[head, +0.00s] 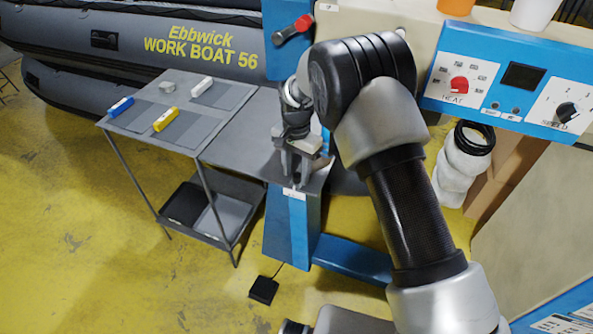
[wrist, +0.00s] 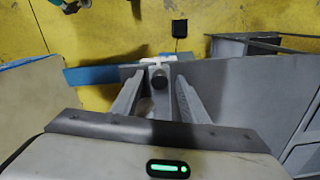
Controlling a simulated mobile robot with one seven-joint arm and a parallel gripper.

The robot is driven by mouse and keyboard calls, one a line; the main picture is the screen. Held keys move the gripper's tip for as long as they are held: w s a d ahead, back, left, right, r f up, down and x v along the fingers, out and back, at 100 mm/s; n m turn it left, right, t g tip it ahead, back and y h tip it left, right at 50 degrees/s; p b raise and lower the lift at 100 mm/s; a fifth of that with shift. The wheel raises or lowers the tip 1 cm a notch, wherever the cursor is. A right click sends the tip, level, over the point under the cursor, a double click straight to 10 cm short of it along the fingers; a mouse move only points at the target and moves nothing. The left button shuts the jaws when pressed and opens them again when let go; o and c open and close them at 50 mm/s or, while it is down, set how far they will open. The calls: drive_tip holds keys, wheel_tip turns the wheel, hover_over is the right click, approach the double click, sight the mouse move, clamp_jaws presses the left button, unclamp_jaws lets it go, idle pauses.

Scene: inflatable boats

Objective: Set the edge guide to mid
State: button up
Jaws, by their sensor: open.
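My gripper (head: 300,178) points down at the machine's narrow work plate, above a blue pedestal (head: 290,225).
A grey table (head: 180,110) with blue, yellow and white blocks stands left of my gripper. A blue control panel (head: 520,75) with a red heat knob (head: 459,85) and a black speed knob (head: 567,112) is at right. A red-handled lever (head: 294,30) is behind. A black pedal (head: 263,290) lies on the floor.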

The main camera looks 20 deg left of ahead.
wheel_tip(320, 180, up, 18)
drive_tip(key=b, duration=0.1)
drive_tip(key=shift+f, duration=0.25)
idle(0.4)
drive_tip(key=s+d+r+t, duration=0.1)
drive_tip(key=s+d+r, duration=0.2)
drive_tip(key=d+r, duration=0.3)
drive_tip(key=s+d+r+n+t+y, duration=0.15)
drive_tip(key=d+r, duration=0.25)
drive_tip(key=d, duration=0.4)
drive_tip(key=s+d+r+h, duration=0.1)
drive_tip(key=s+d+r, duration=0.3)
drive_tip(key=d+r, duration=0.15)
drive_tip(key=s+d+f+n+t, duration=0.2)
drive_tip(key=s+d+f+t, duration=0.1)
drive_tip(key=s+d, duration=1)
drive_tip(key=s, duration=0.4)
drive_tip(key=shift+d, duration=0.35)
